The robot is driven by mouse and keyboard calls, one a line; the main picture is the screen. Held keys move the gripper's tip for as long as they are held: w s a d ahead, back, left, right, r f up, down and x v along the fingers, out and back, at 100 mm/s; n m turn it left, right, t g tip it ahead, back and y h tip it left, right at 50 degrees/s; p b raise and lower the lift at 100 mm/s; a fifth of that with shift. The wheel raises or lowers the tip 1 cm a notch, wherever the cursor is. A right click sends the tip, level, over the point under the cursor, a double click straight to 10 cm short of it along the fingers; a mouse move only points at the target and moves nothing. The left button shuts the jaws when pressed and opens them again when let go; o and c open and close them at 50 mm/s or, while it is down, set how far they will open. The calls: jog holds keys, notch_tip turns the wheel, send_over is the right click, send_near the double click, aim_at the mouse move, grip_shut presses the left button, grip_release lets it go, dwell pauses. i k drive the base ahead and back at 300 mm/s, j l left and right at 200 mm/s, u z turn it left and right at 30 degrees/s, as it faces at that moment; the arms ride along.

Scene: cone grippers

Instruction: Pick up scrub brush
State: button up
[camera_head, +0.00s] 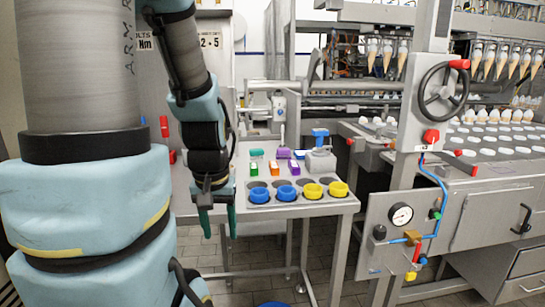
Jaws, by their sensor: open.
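On the small metal table (328,206), a purple item (283,153) with a thin upright grey part sits toward the back; it may be the scrub brush, but it is too small to be sure. My gripper (218,222) hangs fingers-down at the table's left front side, left of the coloured items and apart from them. Its green fingers are spread and nothing is between them.
Small green, orange and purple blocks (274,168) stand mid-table. Blue cups (287,193) and yellow cups (313,191) sit along its front. A grey box with a blue top (320,160) stands at right. A machine with a handwheel (441,92) is further right.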

aim_at(255, 154)
jog(key=l+u, duration=0.1)
jog(key=u, duration=0.3)
jog(key=l+u, duration=0.15)
jog(key=u, duration=0.25)
jog(key=l+u, duration=0.1)
jog(key=u, duration=0.3)
jog(key=k+l+u, duration=0.1)
jog(key=l+u, duration=0.15)
jog(key=l, duration=0.15)
jog(key=k+l+u, duration=0.2)
jog(key=l, duration=0.2)
jog(key=k+l+u, duration=0.45)
jog(key=l, duration=0.25)
jog(key=k+l, duration=0.15)
jog(key=l, duration=0.15)
jog(key=k+l, duration=0.2)
jog(key=l, duration=0.1)
